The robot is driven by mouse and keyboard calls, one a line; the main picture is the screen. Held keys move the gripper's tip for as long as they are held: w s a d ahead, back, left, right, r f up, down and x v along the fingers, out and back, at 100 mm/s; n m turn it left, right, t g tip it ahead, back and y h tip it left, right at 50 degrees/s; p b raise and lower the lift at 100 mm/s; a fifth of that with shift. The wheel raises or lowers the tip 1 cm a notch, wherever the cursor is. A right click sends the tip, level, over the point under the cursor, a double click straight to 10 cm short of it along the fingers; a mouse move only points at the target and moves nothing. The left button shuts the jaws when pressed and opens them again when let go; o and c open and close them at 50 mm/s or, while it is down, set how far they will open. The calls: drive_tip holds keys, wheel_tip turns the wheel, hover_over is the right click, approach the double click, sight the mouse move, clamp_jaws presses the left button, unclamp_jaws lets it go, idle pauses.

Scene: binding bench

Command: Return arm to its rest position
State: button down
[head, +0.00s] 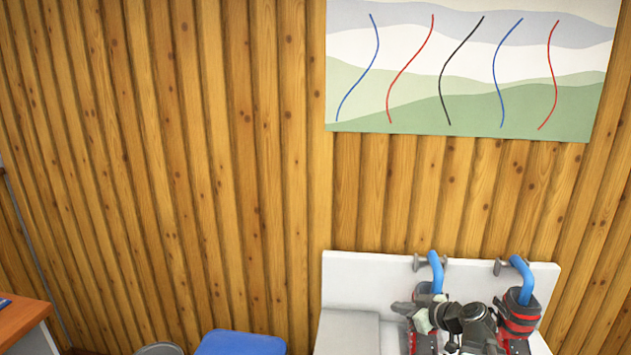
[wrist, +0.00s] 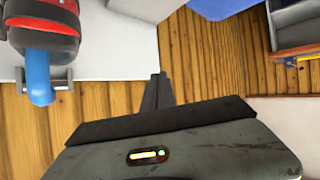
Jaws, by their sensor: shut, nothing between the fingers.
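My gripper (wrist: 158,92) shows in the wrist view, its two dark fingers together in the middle with nothing between them. Its grey body fills the bottom of that view. A red and black object with a blue tube (wrist: 38,78) is at the upper left of the wrist view, apart from the fingers. In the head view, two blue tubes (head: 436,270) (head: 521,277) rise from red and black objects at the lower right. Grey and black parts between them overlap there; I cannot tell where each ends.
A white bench (head: 347,330) with a raised back stands against the wooden wall (head: 200,180). A picture with wavy lines (head: 470,60) hangs above it. A blue seat (head: 240,343) is left of the bench. An orange-topped table (head: 20,318) is at the far left.

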drive_tip(key=s+a+f+g+h, duration=0.1)
drive_tip(key=s+a+f+g, duration=0.3)
drive_tip(key=a, duration=0.5)
drive_tip(key=s+a+f+g, duration=0.3)
drive_tip(key=a+f, duration=0.2)
drive_tip(key=a, duration=0.3)
drive_tip(key=s+d+f+m+g+h, duration=0.3)
drive_tip(key=s+d+m+h, duration=0.2)
drive_tip(key=s+d+m, duration=0.1)
drive_tip(key=shift+s+d+f+m, duration=0.15)
drive_tip(key=shift+s+d+m, duration=0.1)
drive_tip(key=shift+d+m, duration=0.65)
drive_tip(key=shift+s+a, duration=0.15)
